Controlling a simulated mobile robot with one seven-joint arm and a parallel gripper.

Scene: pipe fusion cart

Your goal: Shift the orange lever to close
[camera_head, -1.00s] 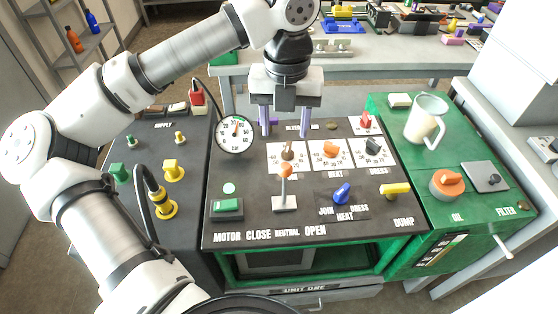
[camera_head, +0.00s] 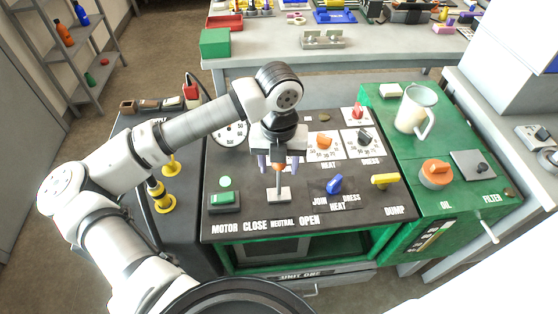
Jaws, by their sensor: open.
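The orange lever (camera_head: 279,168) stands on a pale base plate on the black panel, above the CLOSE, NEUTRAL and OPEN labels. Its grey shaft looks about upright, over the NEUTRAL label. My gripper (camera_head: 279,165) is right at the lever's orange knob, with its two purple fingers apart, one on each side of the knob in the picture. The gripper hides the upper part of the knob. I cannot tell whether a finger touches it.
A green motor button (camera_head: 224,202) lies left of the lever. A blue knob (camera_head: 334,184) and a yellow dump handle (camera_head: 385,181) lie right of it. Orange (camera_head: 323,141) and black (camera_head: 364,136) dial knobs are behind. A clear jug (camera_head: 415,108) stands on the green cabinet.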

